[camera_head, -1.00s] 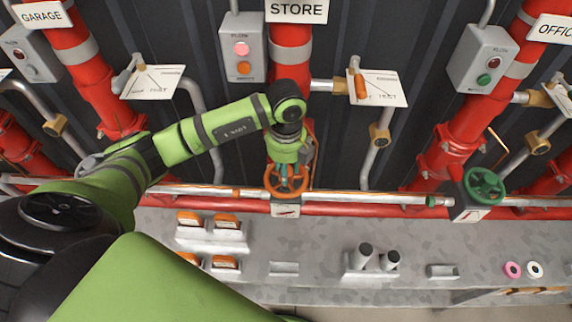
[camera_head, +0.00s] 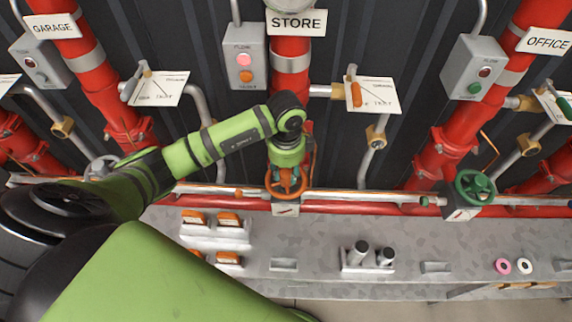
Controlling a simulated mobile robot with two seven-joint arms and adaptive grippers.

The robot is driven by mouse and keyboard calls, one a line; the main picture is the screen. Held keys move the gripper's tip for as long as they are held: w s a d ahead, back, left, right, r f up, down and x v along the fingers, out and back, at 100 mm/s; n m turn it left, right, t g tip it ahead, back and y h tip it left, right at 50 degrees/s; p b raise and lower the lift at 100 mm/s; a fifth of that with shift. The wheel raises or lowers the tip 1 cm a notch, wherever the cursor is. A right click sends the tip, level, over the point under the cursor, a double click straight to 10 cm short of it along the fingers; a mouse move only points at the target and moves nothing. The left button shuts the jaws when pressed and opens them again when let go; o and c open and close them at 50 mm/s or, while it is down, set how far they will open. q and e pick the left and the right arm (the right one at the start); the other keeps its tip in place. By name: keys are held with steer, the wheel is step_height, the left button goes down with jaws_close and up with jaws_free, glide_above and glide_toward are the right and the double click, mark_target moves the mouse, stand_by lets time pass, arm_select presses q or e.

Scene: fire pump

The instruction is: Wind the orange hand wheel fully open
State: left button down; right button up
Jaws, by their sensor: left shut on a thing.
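The orange hand wheel (camera_head: 274,188) is on the red pipe under the STORE sign (camera_head: 297,22), in the middle of the head view. My left gripper (camera_head: 288,180) comes down on it from above and is shut on it. The wrist and gripper hide part of the wheel, and the fingertips are hard to make out. A small white plate with a dark mark (camera_head: 285,209) sits just below the wheel. My right gripper is not in view.
A green hand wheel (camera_head: 475,188) is at the right under the OFFICE sign (camera_head: 548,41). An orange lever (camera_head: 354,94) stands by a white card (camera_head: 380,97). A grey shelf (camera_head: 330,225) below holds orange-topped blocks (camera_head: 228,219) and dark-topped cylinders (camera_head: 359,252).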

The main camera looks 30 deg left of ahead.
arm_select(q)
steer(key=shift+s+d+f+n, duration=0.1)
steer(key=shift+d+f+n, duration=0.05)
steer(key=shift+n, duration=0.55)
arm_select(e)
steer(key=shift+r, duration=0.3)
arm_select(q)
steer(key=n, duration=0.5)
steer(key=shift+d+n, duration=0.2)
steer(key=shift+n, duration=0.4)
steer(key=shift+a+n, duration=0.2)
steer(key=shift+n, duration=0.7)
steer(key=c, duration=1)
jaws_free()
steer(key=shift+o, duration=0.2)
